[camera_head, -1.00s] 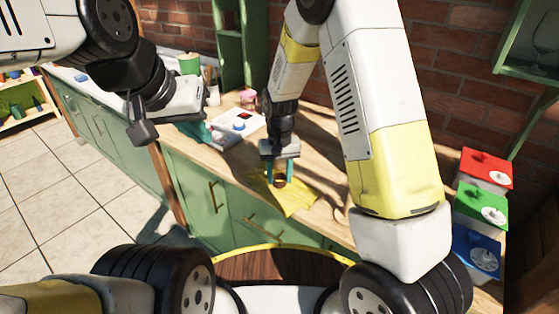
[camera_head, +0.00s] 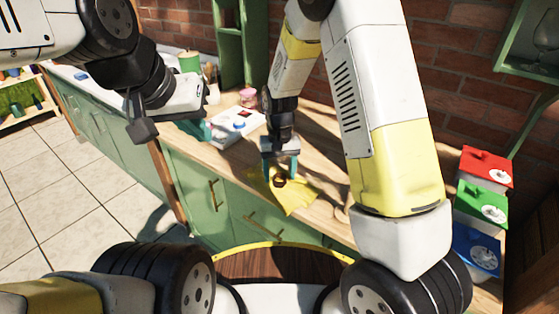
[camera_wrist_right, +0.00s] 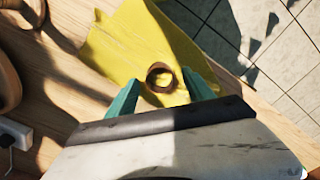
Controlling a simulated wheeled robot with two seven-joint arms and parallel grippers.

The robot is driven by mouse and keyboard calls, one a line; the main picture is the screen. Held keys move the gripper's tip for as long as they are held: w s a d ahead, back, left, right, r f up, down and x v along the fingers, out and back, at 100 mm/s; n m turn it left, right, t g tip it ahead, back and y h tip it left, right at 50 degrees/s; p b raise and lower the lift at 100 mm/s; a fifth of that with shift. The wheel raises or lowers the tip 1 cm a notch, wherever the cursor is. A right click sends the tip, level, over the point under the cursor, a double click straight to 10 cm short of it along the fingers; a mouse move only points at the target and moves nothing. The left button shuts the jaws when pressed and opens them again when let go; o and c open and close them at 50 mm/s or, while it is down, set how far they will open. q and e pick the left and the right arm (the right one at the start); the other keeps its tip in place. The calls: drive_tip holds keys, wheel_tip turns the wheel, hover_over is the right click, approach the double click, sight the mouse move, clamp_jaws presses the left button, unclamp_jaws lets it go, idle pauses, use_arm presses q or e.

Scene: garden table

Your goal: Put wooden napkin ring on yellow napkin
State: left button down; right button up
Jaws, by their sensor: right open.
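The yellow napkin (camera_head: 293,198) lies on the wooden counter, and it also shows in the right wrist view (camera_wrist_right: 130,45). The brown wooden napkin ring (camera_head: 279,181) sits on the napkin; in the right wrist view the ring (camera_wrist_right: 161,78) has yellow cloth visible around it and through its opening. My right gripper (camera_head: 280,169) is open just above the ring. In the right wrist view its teal fingers (camera_wrist_right: 163,92) stand apart on either side of the ring, touching nothing visible. My left gripper (camera_head: 203,130) is at the left over the counter; its jaw state is unclear.
A white device with a blue knob (camera_head: 238,126) and a pink-lidded jar (camera_head: 249,97) stand behind on the counter. A brick wall rises behind.

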wheel_tip(320, 180, up, 12)
drive_tip(key=s+d+r+t+y, duration=0.2)
drive_tip(key=s+d+r, duration=0.55)
drive_tip(key=r, duration=0.35)
drive_tip(key=s+d+r+t, duration=0.2)
drive_tip(key=s+d, duration=0.1)
drive_tip(key=s, duration=0.3)
drive_tip(key=s+d+r+m+t, duration=0.1)
drive_tip(key=s+d+r+t, duration=0.1)
drive_tip(key=s, duration=0.4)
drive_tip(key=shift+d+r, duration=0.2)
drive_tip(key=shift+d, duration=0.65)
drive_tip(key=shift+s, duration=0.1)
drive_tip(key=shift+c, duration=0.2)
